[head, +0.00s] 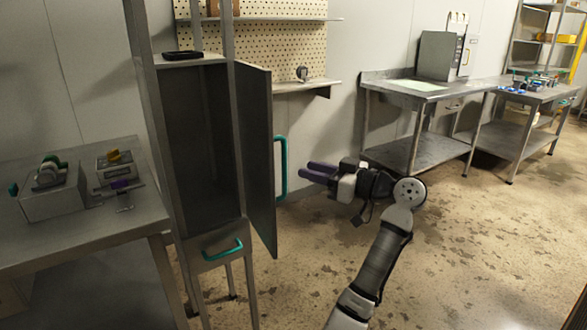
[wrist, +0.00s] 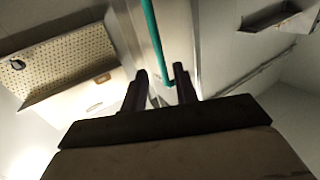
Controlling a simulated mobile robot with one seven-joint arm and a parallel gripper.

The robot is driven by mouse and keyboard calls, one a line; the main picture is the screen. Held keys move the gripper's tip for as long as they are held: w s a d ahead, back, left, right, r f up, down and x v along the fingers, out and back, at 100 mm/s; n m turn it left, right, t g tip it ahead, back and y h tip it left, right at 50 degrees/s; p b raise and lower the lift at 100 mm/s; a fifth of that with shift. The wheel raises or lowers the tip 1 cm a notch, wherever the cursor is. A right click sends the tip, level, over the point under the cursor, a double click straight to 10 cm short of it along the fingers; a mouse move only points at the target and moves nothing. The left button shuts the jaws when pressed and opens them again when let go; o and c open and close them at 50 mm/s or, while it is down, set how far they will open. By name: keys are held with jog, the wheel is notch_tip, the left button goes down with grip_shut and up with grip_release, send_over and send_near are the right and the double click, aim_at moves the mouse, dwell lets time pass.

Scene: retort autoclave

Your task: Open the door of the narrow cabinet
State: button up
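The narrow cabinet (head: 197,150) is a tall grey metal unit left of centre in the head view. Its door (head: 258,150) stands swung open to the right, and the dark, empty-looking inside shows. A teal bar handle (head: 284,168) is on the door's outer face near its free edge. My gripper (head: 306,172) has purple fingers, parted, with nothing held. It is just right of the handle, pointing left towards it. In the wrist view, the handle (wrist: 153,38) runs down to an end between the two fingertips (wrist: 162,76); contact cannot be told.
Below the door is a drawer with a teal handle (head: 223,250). A steel table (head: 75,225) with small devices stands at left. A pegboard (head: 290,45) with a shelf (head: 300,87) is behind. Workbenches (head: 420,90) stand at back right. The floor to the right is clear.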

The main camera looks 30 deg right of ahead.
jog(key=v, duration=0.5)
jog(key=shift+s+d, duration=0.15)
jog(key=shift+s, duration=0.15)
